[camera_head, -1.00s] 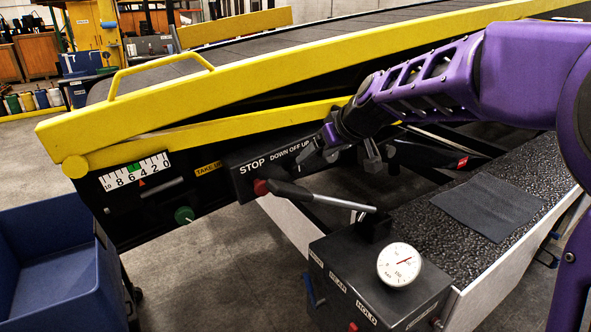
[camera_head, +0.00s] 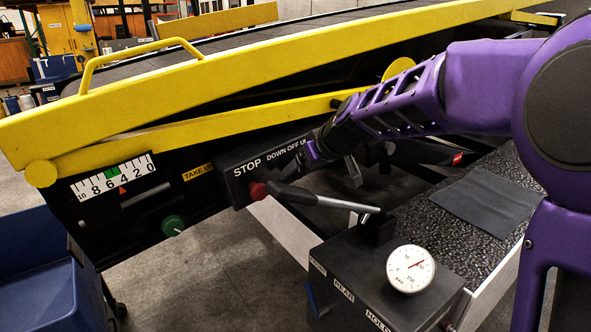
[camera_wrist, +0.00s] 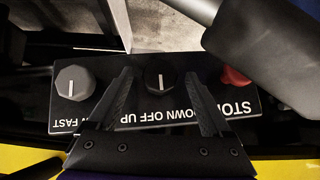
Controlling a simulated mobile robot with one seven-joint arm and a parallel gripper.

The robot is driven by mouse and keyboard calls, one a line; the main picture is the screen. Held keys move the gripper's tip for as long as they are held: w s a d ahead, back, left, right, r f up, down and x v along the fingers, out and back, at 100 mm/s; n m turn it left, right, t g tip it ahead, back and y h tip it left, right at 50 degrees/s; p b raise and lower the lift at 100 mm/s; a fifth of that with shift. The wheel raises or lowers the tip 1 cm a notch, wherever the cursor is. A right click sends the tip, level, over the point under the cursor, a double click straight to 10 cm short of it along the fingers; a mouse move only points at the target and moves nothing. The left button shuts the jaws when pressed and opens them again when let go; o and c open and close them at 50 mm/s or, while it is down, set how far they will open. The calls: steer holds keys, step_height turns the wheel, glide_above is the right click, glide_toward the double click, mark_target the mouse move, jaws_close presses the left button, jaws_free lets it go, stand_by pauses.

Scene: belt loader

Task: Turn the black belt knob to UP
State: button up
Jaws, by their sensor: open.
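The black belt knob (camera_wrist: 160,81) shows in the wrist view, its white pointer line standing along the OFF direction. It sits on the dark control box (camera_wrist: 55,105), which also shows in the head view (camera_head: 236,190) and is lettered STOP and DOWN OFF UP. In the wrist view the lettering is upside down, with UP on the left. My gripper (camera_wrist: 162,76) is open, one finger on each side of the knob with gaps between. Whether the fingertips reach down to the knob's depth is unclear. In the head view my gripper (camera_head: 332,170) is at the box and hides the knob.
A grey speed knob (camera_wrist: 75,82) is left of the fingers in the wrist view; a red stop button (camera_wrist: 234,76) is right. A lever with a dark grip (camera_head: 290,194) passes close in front of the box. A gauge (camera_head: 410,268) and blue bin (camera_head: 40,275) stand nearby.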

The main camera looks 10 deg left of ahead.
steer(key=shift+w+a+f, duration=0.15)
steer(key=shift+f, duration=0.05)
jaws_close()
stand_by(0.5)
